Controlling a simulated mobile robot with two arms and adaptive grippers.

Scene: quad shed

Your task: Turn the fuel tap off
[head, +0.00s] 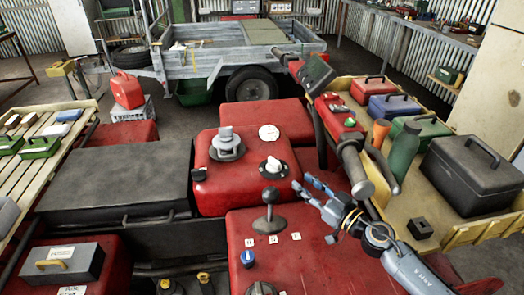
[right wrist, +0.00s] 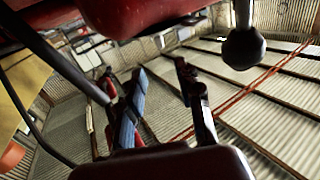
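The likely fuel tap is a white-topped knob on a black round plate (head: 272,167), on the right side of the red tank top (head: 235,185). Which way it is turned is too small to tell. My right gripper (head: 311,190) is to the right of this knob and apart from it. Its blue-padded fingers point left, towards the tank. In the right wrist view the fingers (right wrist: 161,72) are spread with nothing between them. I cannot make out the knob in that view. My left gripper is not in view.
A black ball-topped lever (head: 269,197) stands just left of my right gripper; it also shows in the right wrist view (right wrist: 243,46). A grey filler cap (head: 227,143) and white gauge (head: 269,132) are on the tank. The handlebar (head: 350,155) rises close behind the gripper.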

